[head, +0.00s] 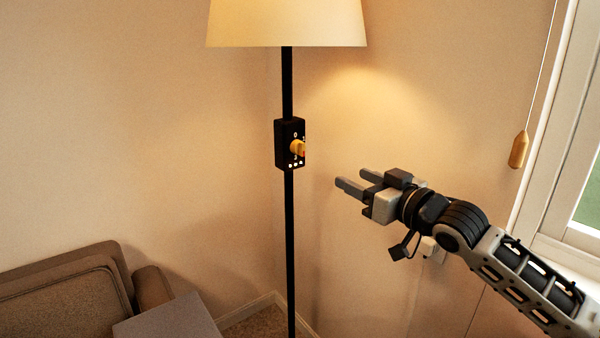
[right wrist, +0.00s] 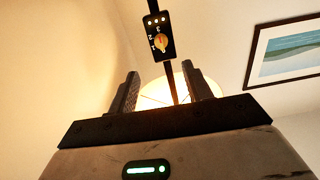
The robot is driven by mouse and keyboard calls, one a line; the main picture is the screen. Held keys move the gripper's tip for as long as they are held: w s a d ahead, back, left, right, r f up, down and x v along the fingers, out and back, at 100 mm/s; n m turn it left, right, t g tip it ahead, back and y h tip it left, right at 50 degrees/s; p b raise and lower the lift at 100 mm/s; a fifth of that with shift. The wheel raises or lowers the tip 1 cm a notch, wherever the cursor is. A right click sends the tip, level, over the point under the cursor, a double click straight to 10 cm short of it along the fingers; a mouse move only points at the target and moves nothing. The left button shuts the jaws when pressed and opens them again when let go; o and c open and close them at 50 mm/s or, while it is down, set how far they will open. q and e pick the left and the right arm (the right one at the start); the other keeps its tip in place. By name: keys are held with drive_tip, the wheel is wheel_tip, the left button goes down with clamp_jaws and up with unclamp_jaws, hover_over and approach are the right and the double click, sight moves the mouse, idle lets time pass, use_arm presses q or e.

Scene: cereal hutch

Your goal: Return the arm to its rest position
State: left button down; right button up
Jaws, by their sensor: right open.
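My right arm comes in from the lower right in the head view. Its gripper (head: 354,184) is open and empty, to the right of the lamp pole and a little below the black switch box. The right wrist view also shows the two fingers (right wrist: 162,92) apart with nothing between them. The black switch box (head: 285,143) with its yellow-orange knob (head: 298,148) is on the lamp pole, clear of the fingers. The box shows in the right wrist view too (right wrist: 150,24). My left gripper is not in view.
A floor lamp with a lit cream shade (head: 287,22) stands on a thin black pole (head: 290,250). A brown sofa (head: 70,300) and a grey block-like surface (head: 172,322) are lower left. A window frame (head: 560,190) and a hanging wooden cord pull (head: 519,149) are at right.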

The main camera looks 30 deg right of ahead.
drive_tip(key=shift+f, duration=0.1)
drive_tip(key=s+a+f+g, duration=0.2)
drive_tip(key=a+f, duration=0.1)
drive_tip(key=f, duration=0.6)
drive_tip(key=s+a+f+g, duration=0.1)
drive_tip(key=s+a+f, duration=0.2)
drive_tip(key=f, duration=0.5)
drive_tip(key=s+a+f+g, duration=0.2)
drive_tip(key=a+f, duration=0.1)
drive_tip(key=f, duration=0.6)
drive_tip(key=s+a+f+n+g, duration=0.1)
drive_tip(key=s+a+f, duration=0.4)
drive_tip(key=a, duration=0.3)
drive_tip(key=s+a+f+g+y, duration=0.1)
drive_tip(key=s+a+f, duration=0.4)
drive_tip(key=a, duration=0.3)
drive_tip(key=shift+s+a+f+n+g+y, duration=0.2)
drive_tip(key=shift+f+n+g+y, duration=0.1)
drive_tip(key=shift+f+n+g, duration=0.1)
